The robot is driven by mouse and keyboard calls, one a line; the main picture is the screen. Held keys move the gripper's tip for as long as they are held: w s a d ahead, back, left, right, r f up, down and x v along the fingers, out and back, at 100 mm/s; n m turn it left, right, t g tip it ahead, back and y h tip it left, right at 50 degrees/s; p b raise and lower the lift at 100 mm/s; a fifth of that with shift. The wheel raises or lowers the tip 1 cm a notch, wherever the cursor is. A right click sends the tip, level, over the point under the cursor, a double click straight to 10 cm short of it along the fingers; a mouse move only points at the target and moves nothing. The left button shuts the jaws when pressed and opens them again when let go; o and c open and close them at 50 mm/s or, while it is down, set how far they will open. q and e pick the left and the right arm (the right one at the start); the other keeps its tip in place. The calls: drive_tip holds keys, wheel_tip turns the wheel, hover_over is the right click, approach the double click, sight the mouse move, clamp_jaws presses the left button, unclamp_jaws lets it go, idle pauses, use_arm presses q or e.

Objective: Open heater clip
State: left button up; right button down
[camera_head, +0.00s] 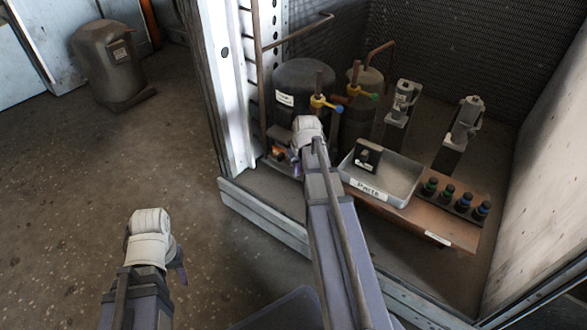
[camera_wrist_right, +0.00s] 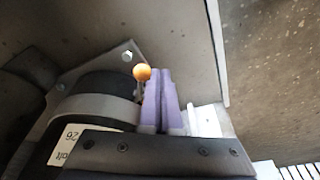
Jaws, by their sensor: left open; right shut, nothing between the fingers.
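In the right wrist view a small orange ball knob (camera_wrist_right: 142,73) stands on a short stem at a grey band (camera_wrist_right: 95,108) around a dark cylinder, which looks like the heater clip. A white label sits on the dark part. My right gripper (camera_wrist_right: 160,85) is shut and empty, its purple fingers just right of the knob; I cannot tell whether they touch. In the head view my right gripper (camera_head: 296,167) is low at the cabinet's left front, beside a small part with orange on it, partly hidden by the wrist. My left gripper (camera_head: 181,270) is open over the floor outside.
The cabinet holds a large dark tank (camera_head: 303,82), pipes with yellow valves, a parts tray (camera_head: 400,183), and several dark bottles on a brown board (camera_head: 455,228). The cabinet's front sill (camera_head: 262,217) is a low edge. The floor at left is mostly clear, with a grey canister (camera_head: 105,65) behind.

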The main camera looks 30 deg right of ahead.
drive_tip(key=shift+d, duration=0.25)
drive_tip(key=shift+s+d, duration=0.15)
drive_tip(key=shift+d, duration=0.55)
drive_tip(key=shift+s+d, duration=0.15)
drive_tip(key=shift+d, duration=0.55)
drive_tip(key=a+r+p, duration=0.4)
drive_tip(key=r+p, duration=0.1)
drive_tip(key=shift+w, duration=0.3)
idle(0.3)
